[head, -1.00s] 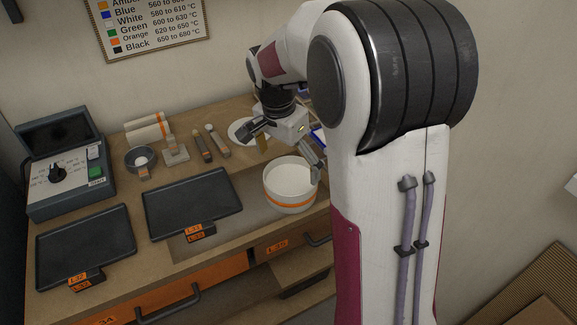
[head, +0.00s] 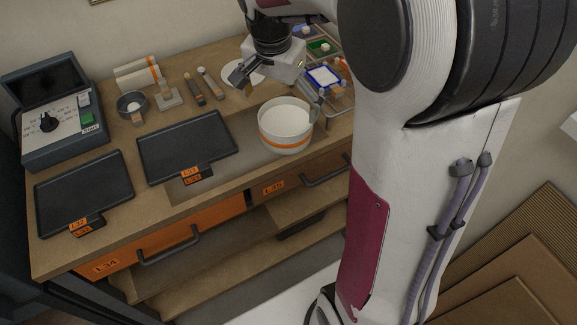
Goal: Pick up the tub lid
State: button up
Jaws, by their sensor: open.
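A flat white disc, which looks like the tub lid (head: 229,69), lies on the bench top behind the tub. It is partly hidden by my gripper's left finger. The white round tub (head: 285,133) with an orange band stands uncovered near the bench's front edge. My gripper (head: 276,92) is open and empty, with its fingers spread wide above the back of the tub. The left finger shows in front of the lid, and the right finger shows at the tub's right rim. I cannot tell whether either finger touches anything.
Two dark trays (head: 187,146) lie left of the tub. A control box (head: 62,125) stands at the far left. A small dark bowl (head: 132,107), rolls (head: 137,74) and tools (head: 211,84) lie behind the trays. Small coloured trays (head: 324,78) stand right of the gripper.

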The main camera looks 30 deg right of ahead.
jog(key=s+a+r+n+t, duration=0.1)
jog(key=s+a+n, duration=0.2)
jog(key=s, duration=0.3)
jog(key=s+a+r+n+t+y, duration=0.1)
jog(key=s+a+r+n, duration=0.1)
jog(key=s, duration=0.5)
jog(key=s+a+r+n+t, duration=0.2)
jog(key=s+a+n, duration=0.2)
jog(key=s+n, duration=0.2)
jog(key=shift+s+r, duration=0.2)
jog(key=shift+s, duration=0.3)
